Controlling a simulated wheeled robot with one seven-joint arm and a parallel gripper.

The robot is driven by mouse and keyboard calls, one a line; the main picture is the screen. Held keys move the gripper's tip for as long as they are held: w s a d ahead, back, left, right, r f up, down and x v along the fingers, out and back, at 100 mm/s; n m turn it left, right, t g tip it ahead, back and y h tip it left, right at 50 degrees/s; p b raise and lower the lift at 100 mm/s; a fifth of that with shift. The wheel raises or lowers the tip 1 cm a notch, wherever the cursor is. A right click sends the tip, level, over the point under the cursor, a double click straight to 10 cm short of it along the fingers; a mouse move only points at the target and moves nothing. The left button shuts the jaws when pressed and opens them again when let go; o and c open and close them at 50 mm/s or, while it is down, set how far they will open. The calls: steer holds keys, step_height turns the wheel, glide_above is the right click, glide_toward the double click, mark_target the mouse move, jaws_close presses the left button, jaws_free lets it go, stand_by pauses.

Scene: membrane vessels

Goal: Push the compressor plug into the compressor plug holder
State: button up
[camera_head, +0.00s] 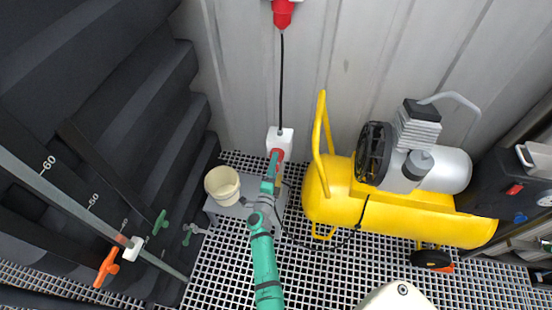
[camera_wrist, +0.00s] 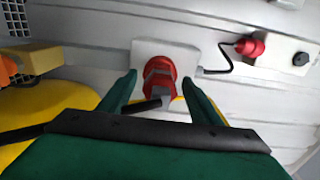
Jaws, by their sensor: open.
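The compressor plug (camera_wrist: 158,88) is red, with a black cable end pointing down-left. It is at the front of the white box of the compressor plug holder (camera_wrist: 178,50). I cannot tell how deep it sits in the holder. The holder also shows in the head view as a white box (camera_head: 280,136) by the wall. My green gripper (camera_wrist: 161,80) is open, with one finger on each side of the red plug. In the head view my gripper (camera_head: 275,160) is right in front of the holder and hides most of the plug.
A black cable runs from the box up to another red connector (camera_head: 283,14) on the wall. The yellow compressor (camera_head: 400,208) stands close on the right. A cream bucket (camera_head: 222,186) stands on a grey surface at the left. The floor is grating.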

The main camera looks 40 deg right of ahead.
stand_by(0.6)
steer(key=c, duration=1.4)
steer(key=shift+v, duration=3)
